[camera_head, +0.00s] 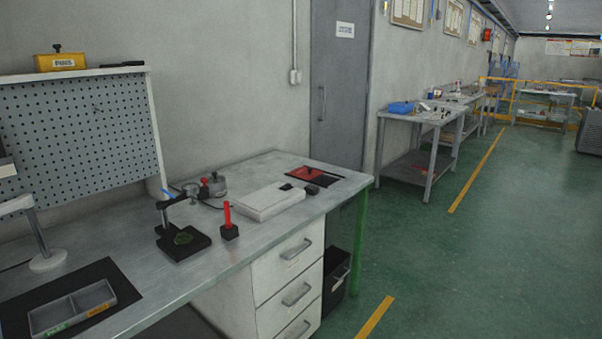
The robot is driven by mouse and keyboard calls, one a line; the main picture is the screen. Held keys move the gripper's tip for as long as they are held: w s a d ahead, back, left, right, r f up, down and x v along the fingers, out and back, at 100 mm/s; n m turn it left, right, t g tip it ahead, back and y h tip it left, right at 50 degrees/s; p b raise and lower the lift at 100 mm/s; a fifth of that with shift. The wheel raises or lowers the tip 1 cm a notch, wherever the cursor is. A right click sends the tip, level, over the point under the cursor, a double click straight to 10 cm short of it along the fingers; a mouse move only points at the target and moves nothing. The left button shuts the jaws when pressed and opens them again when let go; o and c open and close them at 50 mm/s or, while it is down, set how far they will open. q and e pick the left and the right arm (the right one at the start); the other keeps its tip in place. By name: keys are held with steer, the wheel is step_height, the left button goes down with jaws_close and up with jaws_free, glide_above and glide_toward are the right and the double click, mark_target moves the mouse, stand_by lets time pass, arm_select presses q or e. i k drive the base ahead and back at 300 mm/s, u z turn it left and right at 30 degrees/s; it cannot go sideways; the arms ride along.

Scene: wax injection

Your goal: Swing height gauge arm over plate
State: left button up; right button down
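A black stand that looks like the height gauge (164,216) stands on the grey workbench. Its upright post rises from the left part of a square black base plate (200,244). A dark arm (176,201) reaches from the post's top toward the upper right, with a blue part near it. The arm's far end is too small to make out clearly. Neither of my grippers shows in the head view.
A red-handled black block (228,222) stands just right of the base plate. A white flat box (268,202) and a grey round pot (215,185) are farther back. A grey tray (72,308) lies at the front left. A pegboard (80,125) backs the bench.

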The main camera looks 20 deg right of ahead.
mark_target(196, 189)
steer(key=z, duration=1.25)
steer(key=i, duration=1.45)
steer(key=u, duration=2.35)
